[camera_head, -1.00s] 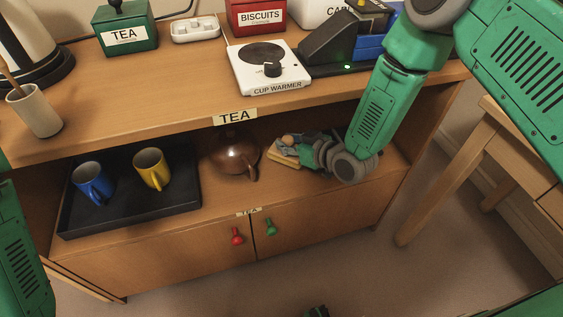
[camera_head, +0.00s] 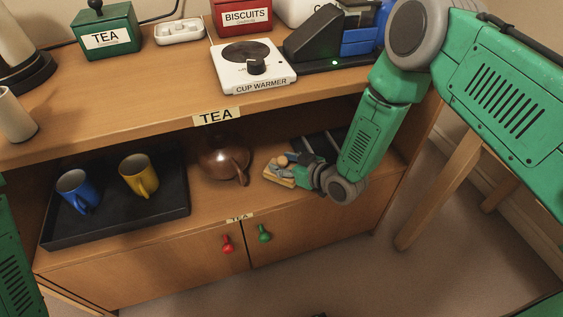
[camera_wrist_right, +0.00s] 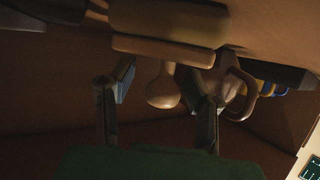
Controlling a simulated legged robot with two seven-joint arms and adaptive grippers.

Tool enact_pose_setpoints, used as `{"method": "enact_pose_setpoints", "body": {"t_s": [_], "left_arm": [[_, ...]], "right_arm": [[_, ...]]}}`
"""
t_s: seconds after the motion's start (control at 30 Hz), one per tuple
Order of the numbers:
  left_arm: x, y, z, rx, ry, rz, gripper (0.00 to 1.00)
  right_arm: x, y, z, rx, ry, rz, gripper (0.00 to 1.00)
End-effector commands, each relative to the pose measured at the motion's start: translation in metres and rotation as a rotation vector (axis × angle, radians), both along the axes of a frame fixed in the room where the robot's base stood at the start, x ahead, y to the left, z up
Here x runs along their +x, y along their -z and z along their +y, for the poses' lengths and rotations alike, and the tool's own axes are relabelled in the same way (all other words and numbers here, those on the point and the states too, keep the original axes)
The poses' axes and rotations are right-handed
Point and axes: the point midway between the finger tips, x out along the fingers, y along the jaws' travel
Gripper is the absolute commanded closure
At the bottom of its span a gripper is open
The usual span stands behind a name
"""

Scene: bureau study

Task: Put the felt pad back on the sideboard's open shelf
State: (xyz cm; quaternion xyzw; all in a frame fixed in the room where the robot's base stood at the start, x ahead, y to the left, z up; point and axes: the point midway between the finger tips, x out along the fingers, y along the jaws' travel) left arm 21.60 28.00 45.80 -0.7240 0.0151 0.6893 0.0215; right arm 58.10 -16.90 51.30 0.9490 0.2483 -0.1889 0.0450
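The felt pad (camera_head: 279,177) is a pale wooden block with a round knob, at the right part of the sideboard's open shelf (camera_head: 215,197), to the right of the brown teapot (camera_head: 223,160). In the right wrist view its body (camera_wrist_right: 168,24) shows at the top, with its knob between the fingers. My right gripper (camera_head: 296,161) reaches into the shelf at the pad. Its fingers (camera_wrist_right: 160,85) stand apart around the knob, with a gap on the left side. The pad's underside is hidden. My left gripper is not visible.
A black tray (camera_head: 110,231) with a blue mug (camera_head: 77,191) and a yellow mug (camera_head: 138,175) fills the shelf's left. The cup warmer (camera_head: 254,80), tea box and biscuits box stand on the top, whose edge overhangs the shelf. Dark bars (camera_head: 325,142) lie behind my gripper.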

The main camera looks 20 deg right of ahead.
Motion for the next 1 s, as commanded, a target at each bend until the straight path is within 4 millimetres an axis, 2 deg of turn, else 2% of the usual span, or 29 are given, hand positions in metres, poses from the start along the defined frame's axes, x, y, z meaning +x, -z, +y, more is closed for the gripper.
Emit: {"method": "enact_pose_setpoints", "body": {"t_s": [0.37, 0.47, 0.8, 1.0], "left_arm": [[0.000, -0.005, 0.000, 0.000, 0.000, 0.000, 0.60], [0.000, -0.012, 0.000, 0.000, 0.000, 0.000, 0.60], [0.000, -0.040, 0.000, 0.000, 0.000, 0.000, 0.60], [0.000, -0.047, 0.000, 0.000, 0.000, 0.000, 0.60]], "right_arm": [[-0.004, -0.006, 0.000, -0.003, -0.001, 0.000, 0.57], [-0.015, -0.013, -0.008, -0.003, 0.001, 0.002, 0.57], [-0.073, -0.040, -0.040, -0.001, 0.000, 0.003, 0.57], [-0.093, -0.048, -0.050, -0.002, 0.000, 0.001, 0.57]]}}
